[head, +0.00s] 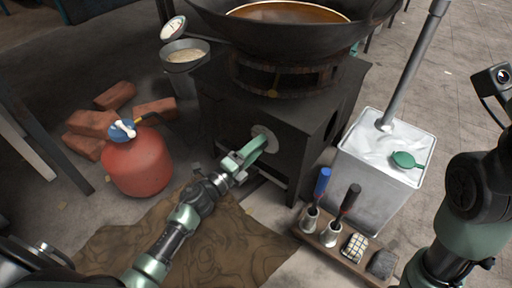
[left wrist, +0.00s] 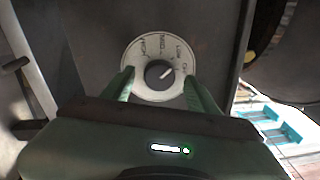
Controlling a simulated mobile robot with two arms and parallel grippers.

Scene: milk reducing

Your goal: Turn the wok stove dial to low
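The wok stove (head: 300,118) is a dark metal box with a large wok (head: 290,30) on top. Its dial shows in the left wrist view as a pale round plate with labels and a dark knob (left wrist: 157,74); the light pointer mark on the knob points to the upper right. In the head view the dial plate (head: 265,136) is on the stove's front, partly hidden by my gripper. My left gripper (head: 250,152) is at the dial. In the left wrist view its two green fingers (left wrist: 159,88) are apart, one on each side of the knob. My right gripper is out of view.
A red gas cylinder (head: 138,165) and bricks (head: 92,125) are at left. A white bin (head: 385,165) stands right of the stove. A low wooden rack (head: 340,248) holds tools in front of the bin. A brown mat (head: 170,245) lies under my left arm.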

